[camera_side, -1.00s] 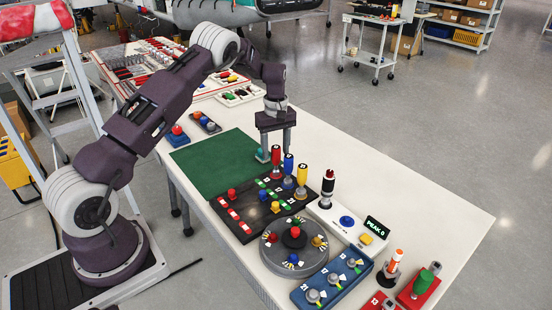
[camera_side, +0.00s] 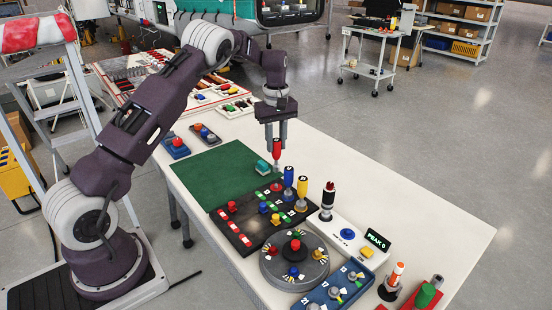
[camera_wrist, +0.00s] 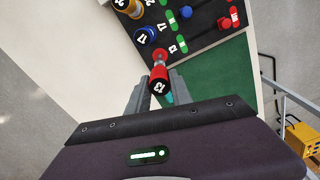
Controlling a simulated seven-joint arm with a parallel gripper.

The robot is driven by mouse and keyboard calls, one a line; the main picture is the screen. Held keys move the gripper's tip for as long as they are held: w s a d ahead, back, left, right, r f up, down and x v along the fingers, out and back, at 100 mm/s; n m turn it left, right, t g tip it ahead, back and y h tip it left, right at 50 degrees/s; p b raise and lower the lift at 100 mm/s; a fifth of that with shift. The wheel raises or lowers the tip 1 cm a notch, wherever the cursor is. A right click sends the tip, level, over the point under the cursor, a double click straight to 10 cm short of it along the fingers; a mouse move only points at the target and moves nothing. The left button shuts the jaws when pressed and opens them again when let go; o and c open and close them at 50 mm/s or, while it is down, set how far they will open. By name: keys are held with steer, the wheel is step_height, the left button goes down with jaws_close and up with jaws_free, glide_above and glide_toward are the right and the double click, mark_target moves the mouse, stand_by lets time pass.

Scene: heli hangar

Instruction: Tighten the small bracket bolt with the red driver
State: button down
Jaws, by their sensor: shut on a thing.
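The red driver (camera_side: 277,149) is upright between the fingers of my gripper (camera_side: 275,143), which is shut on its handle. The board carries red, blue and yellow knobs or bolt heads, such as a red one (camera_side: 232,207) and a yellow one (camera_side: 275,219). I cannot tell which is the small bracket bolt.
A blue driver (camera_side: 288,177) and a yellow driver (camera_side: 302,187) stand close by on the board. A grey round plate (camera_side: 278,279) and a white unit with a PEAK 0 display (camera_side: 376,241) are nearer. The green mat (camera_side: 215,172) is mostly clear.

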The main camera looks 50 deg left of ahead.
step_height(320, 180, up, 8)
steer(key=s+d+m, duration=0.3)
steer(key=d, duration=1.5)
steer(key=s+d+m, duration=0.3)
steer(key=d, duration=1.6)
step_height(320, 180, down, 12)
steer(key=shift+s+d, duration=0.2)
steer(key=shift+s, duration=0.05)
steer(key=shift+f, duration=1.1)
